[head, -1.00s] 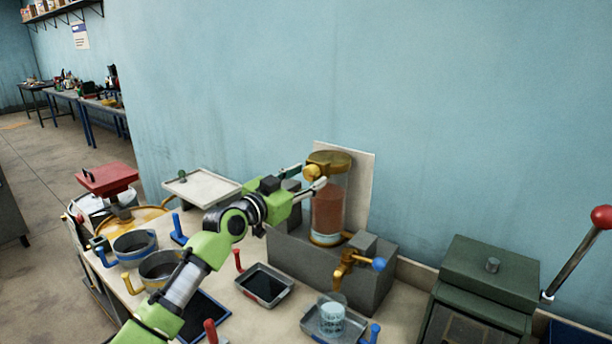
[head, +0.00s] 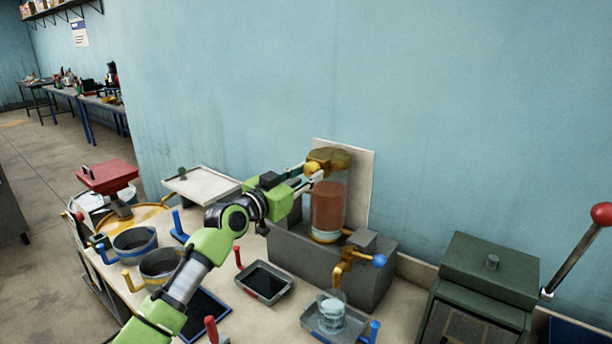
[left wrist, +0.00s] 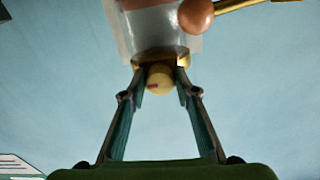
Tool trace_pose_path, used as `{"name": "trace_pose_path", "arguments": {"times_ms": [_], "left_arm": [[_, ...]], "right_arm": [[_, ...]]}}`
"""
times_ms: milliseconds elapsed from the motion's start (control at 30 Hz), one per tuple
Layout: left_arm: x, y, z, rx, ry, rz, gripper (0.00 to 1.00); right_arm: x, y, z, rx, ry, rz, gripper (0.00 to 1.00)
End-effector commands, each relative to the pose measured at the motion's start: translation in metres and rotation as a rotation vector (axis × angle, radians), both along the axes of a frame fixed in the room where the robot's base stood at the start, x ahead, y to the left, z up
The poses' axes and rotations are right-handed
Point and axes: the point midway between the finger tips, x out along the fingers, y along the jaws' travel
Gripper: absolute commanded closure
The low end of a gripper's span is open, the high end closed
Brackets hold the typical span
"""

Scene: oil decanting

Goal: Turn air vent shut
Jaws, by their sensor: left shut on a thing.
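The air vent knob (head: 313,168) is a round yellow knob at the left side of the brass cap (head: 335,160) on the glass decanter (head: 327,208), which holds reddish-brown oil. My left gripper (head: 309,173) reaches it from the left and is shut on it. In the left wrist view the yellow knob (left wrist: 159,80), with a small pink mark, sits between the two fingertips (left wrist: 160,82). The fingers partly hide the knob in the head view. My right gripper is not in view.
The decanter stands on a grey block (head: 315,255) before a pale backboard (head: 362,190). A brass tap with a blue knob (head: 380,261) is below right, above a glass beaker (head: 331,310) on a tray. A dark green box (head: 490,270) stands at right.

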Motion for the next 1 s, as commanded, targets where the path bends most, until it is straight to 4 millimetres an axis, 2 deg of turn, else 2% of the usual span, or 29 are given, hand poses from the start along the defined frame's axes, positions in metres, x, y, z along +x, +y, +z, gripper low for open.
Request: {"name": "trace_pose_path", "arguments": {"times_ms": [467,1000], "left_arm": [[-0.001,-0.002,0.000,-0.333,0.242,-0.001,0.93],[-0.002,-0.003,0.002,-0.749,0.545,0.001,0.93]], "right_arm": [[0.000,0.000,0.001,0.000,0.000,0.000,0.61],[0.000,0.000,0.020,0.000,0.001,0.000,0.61]]}}
